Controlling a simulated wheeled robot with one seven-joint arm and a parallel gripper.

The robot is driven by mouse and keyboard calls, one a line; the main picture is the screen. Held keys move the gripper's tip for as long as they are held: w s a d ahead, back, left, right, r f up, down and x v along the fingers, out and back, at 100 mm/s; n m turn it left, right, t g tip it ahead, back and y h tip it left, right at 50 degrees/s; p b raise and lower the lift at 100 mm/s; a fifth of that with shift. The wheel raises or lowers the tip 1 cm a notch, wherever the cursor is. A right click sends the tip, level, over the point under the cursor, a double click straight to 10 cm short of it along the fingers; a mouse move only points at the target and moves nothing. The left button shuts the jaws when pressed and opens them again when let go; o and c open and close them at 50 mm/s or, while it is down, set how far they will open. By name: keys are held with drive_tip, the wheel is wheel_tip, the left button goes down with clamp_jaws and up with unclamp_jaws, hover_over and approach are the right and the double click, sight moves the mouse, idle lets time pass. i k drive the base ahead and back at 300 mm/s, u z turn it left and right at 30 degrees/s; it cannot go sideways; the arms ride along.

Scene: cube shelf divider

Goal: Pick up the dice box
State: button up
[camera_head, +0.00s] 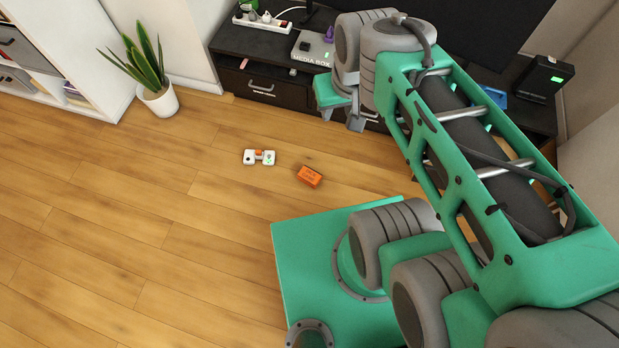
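A small orange box (309,176) with dark print lies on the wooden floor near the middle of the view. It looks like the dice box, but its print is too small to read. My gripper (342,116) hangs above and to the right of the orange box in the picture, apart from it. Its two grey fingers point down with a gap between them, and nothing shows in the gap.
A small white device (259,157) with an orange part lies left of the orange box. A dark media cabinet (262,87) stands behind, with a media box (313,48) on top. A potted plant (158,98) stands at upper left. Floor at left is clear.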

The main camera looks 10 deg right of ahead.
sight(311, 178)
drive_tip(key=u, duration=3.3)
drive_tip(key=k, duration=0.9)
drive_tip(key=z, duration=1.35)
